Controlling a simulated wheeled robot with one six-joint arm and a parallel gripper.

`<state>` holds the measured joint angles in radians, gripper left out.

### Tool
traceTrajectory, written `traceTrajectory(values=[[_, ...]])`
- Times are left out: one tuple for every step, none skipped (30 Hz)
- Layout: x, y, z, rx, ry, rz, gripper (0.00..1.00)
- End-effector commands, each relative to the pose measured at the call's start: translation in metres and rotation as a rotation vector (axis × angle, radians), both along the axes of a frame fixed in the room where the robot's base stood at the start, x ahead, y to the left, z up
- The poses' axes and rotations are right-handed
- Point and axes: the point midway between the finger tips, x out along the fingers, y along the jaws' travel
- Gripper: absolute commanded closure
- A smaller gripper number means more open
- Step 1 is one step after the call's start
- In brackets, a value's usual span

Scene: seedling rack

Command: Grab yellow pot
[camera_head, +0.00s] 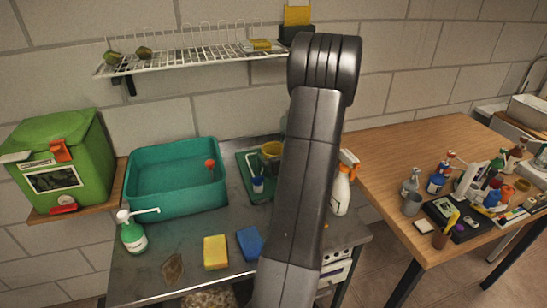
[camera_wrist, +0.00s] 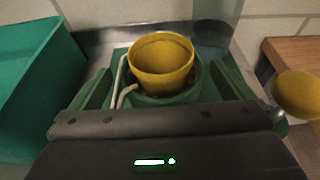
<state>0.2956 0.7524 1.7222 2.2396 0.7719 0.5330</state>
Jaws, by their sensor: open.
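The yellow pot (camera_wrist: 160,62) stands upright, open end up, in the middle of the wrist view. Its lower part is inside a dark green round holder (camera_wrist: 168,98) on a green tray (camera_wrist: 121,50). In the head view the pot (camera_head: 270,149) shows partly, beside my arm, which covers its right side. My gripper (camera_wrist: 164,84) is open, with one green finger on each side of the pot and its dark body at the bottom of the wrist view. Whether the fingers touch the pot or holder cannot be told. The head view hides the gripper behind my arm.
A teal basin (camera_head: 175,178) stands left of the tray. A white spray bottle (camera_head: 341,188) is close right of my arm. A pale bent rod (camera_wrist: 121,78) runs beside the pot. A yellow rounded thing (camera_wrist: 299,93) is at the right. A wire shelf (camera_head: 190,61) hangs above.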

Motion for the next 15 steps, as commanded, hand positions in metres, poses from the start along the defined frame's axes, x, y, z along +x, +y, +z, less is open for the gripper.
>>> traceTrajectory(values=[[0.002, 0.001, -0.001, 0.001, 0.001, 0.000, 0.00], [0.003, 0.001, -0.001, 0.000, 0.000, 0.000, 0.00], [0.005, 0.001, -0.001, 0.000, 0.000, 0.000, 0.00], [0.006, 0.002, -0.002, 0.000, 0.000, 0.000, 0.00], [0.007, 0.002, -0.002, 0.000, 0.000, 0.000, 0.00], [0.010, 0.003, -0.003, 0.000, 0.000, 0.000, 0.00], [0.012, 0.004, -0.004, 0.000, 0.001, 0.001, 0.00], [0.014, 0.005, -0.005, 0.001, 0.002, 0.001, 0.00], [0.019, 0.006, -0.006, 0.001, 0.002, 0.002, 0.00], [0.022, 0.007, -0.007, 0.002, 0.003, 0.001, 0.00], [0.026, 0.008, -0.008, 0.001, 0.002, 0.002, 0.00], [0.030, 0.009, -0.010, 0.001, 0.002, 0.002, 0.00], [0.033, 0.010, -0.012, 0.000, 0.002, 0.002, 0.00], [0.036, 0.011, -0.013, 0.000, 0.001, 0.001, 0.00], [0.041, 0.012, -0.015, 0.000, 0.001, 0.001, 0.00]])
